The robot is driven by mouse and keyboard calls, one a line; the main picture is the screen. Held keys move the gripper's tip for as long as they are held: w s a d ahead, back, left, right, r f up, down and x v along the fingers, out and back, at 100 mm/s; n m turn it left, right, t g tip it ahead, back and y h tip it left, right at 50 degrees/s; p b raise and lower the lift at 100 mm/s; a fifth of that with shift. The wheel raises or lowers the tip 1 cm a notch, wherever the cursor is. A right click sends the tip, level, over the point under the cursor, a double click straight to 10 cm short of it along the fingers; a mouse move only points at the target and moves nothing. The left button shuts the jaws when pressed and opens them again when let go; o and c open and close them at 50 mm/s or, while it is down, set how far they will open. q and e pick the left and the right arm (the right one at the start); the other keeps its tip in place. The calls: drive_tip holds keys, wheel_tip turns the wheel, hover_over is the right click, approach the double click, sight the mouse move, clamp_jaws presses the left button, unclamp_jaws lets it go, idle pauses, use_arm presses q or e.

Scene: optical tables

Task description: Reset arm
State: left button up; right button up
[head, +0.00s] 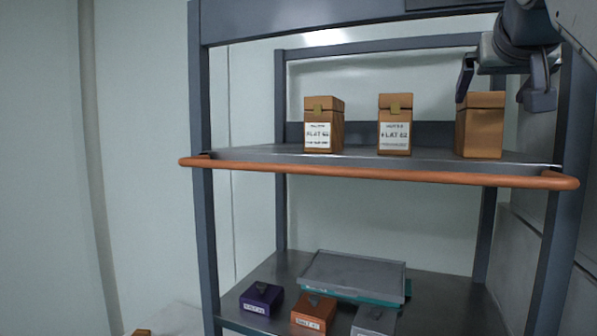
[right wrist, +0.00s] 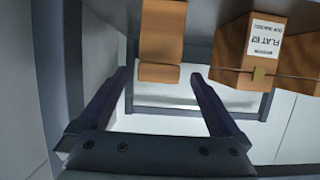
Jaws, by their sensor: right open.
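My right gripper (head: 507,88) shows at the upper right of the head view, in front of the rack and just above the rightmost brown box (head: 479,128). Its two fingers are apart. In the right wrist view the open fingers (right wrist: 158,95) have nothing between them but background, with a brown box (right wrist: 162,35) just beyond the tips. I cannot tell whether a finger touches that box. My left gripper is not in view.
Two labelled brown boxes (head: 323,125) (head: 395,124) stand on the upper shelf (head: 260,154), behind an orange rail (head: 370,172). The lower shelf holds a grey-topped tray (head: 352,273) and purple (head: 261,298), orange (head: 313,313) and grey (head: 374,321) boxes. Rack posts (head: 203,230) flank the shelves.

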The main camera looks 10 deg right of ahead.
sight(477, 120)
drive_tip(key=p+x, duration=0.3)
drive_tip(key=x, duration=0.8)
drive_tip(key=shift+w+f, duration=0.1)
drive_tip(key=shift+r, duration=0.7)
drive_tip(key=shift+a, duration=0.1)
drive_tip(key=shift+f, duration=0.1)
